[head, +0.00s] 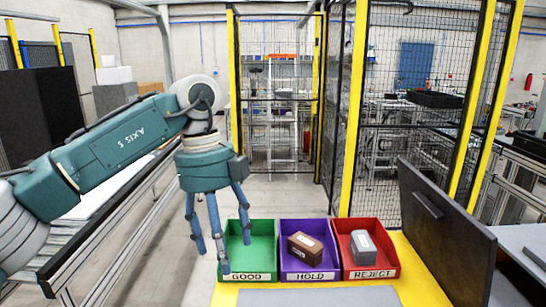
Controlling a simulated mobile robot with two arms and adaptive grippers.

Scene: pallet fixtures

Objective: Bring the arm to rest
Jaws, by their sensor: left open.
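My left arm reaches in from the left, and its left gripper (218,258) points down with its blue fingers spread. It is open and nothing shows between the fingers. One finger overlaps the left edge of the green GOOD bin (262,240) in the picture; I cannot tell whether it touches. My right gripper is not in view.
The purple HOLD bin (289,260) contains a brown box (305,246). The red REJECT bin (388,262) contains a grey box (363,247). The bins stand on a yellow table (412,290). A dark upright panel (450,235) borders it on the right; a conveyor (105,225) runs at left.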

